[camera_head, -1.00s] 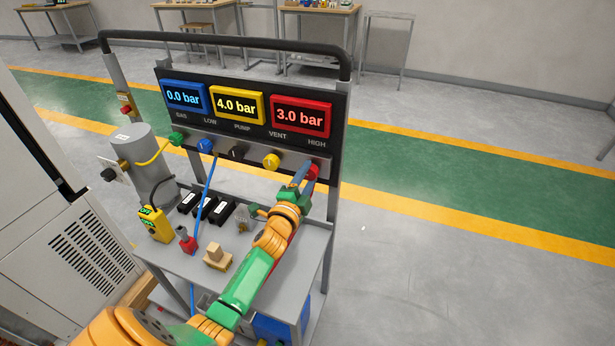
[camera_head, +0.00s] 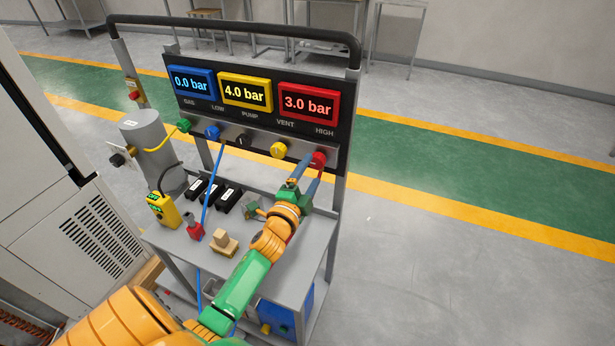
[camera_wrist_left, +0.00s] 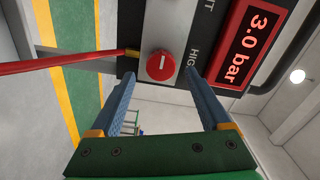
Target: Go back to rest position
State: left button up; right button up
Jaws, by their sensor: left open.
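My left gripper (camera_head: 307,174) reaches up to the right end of the panel in the head view. Its two blue fingers are open, just in front of the red knob (camera_head: 318,159). In the left wrist view the open fingers (camera_wrist_left: 160,85) stand apart with nothing between them, and the red knob (camera_wrist_left: 161,66) lies beyond their tips, apparently untouched. The red display (camera_head: 309,102) above it reads 3.0 bar. The yellow display (camera_head: 245,92) reads 4.0 bar and the blue display (camera_head: 193,83) reads 0.0 bar. My right gripper is not in view.
The grey cart (camera_head: 175,238) holds a grey cylinder (camera_head: 150,140), a yellow meter (camera_head: 163,210), several black blocks and a wooden block (camera_head: 223,243). A blue hose (camera_head: 213,185) hangs from the panel. A red hose (camera_wrist_left: 60,67) crosses the wrist view. Floor to the right is clear.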

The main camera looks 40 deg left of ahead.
pick_arm(q)
jog(key=v, duration=0.3)
jog(key=shift+s, duration=0.35)
